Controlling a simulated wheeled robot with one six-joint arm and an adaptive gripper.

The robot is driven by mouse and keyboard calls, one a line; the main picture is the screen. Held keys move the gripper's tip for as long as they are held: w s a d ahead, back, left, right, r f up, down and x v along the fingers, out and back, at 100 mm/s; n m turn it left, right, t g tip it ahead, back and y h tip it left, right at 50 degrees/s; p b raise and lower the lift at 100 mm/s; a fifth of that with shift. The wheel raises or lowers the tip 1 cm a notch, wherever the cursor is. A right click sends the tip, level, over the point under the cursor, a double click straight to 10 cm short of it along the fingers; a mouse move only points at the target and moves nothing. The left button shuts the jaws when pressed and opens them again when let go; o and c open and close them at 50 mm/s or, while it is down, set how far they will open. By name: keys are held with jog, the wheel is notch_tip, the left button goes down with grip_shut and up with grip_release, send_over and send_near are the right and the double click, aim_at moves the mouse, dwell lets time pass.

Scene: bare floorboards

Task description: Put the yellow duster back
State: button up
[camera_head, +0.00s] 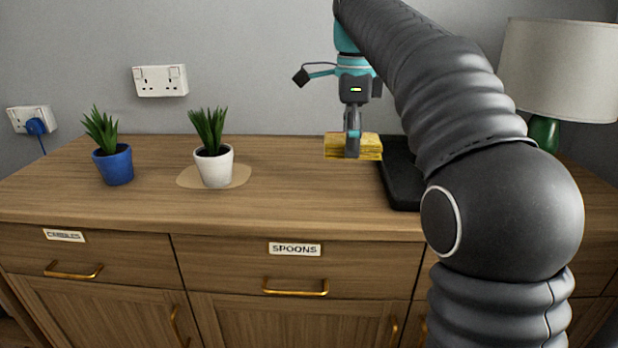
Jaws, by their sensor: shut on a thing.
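The yellow duster (369,147) is a folded, block-like yellow cloth at the middle right of the view. My gripper (352,152) points down and is shut on it. The duster appears to be held just above the wooden sideboard top (285,190), near the left edge of a black tray or mat (402,190). I cannot tell whether the duster touches the surface. My arm hides much of the black item and the right part of the sideboard.
A blue pot with a plant (114,166) stands at the left. A white pot with a plant (214,167) stands on a pale tan patch (241,175). A lamp (557,70) stands at the back right. Drawers labelled CANDLES and SPOONS (294,249) are closed. The top between white pot and duster is clear.

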send_over(308, 190)
notch_tip(308, 190, down, 5)
jog(key=shift+r, duration=0.1)
jog(key=shift+f+b, duration=0.75)
jog(key=shift+f, duration=1.3)
jog(key=shift+s+f, duration=0.1)
jog(key=o, duration=1.1)
notch_tip(308, 190, up, 12)
jog(key=p, duration=0.1)
jog(key=shift+p, duration=0.4)
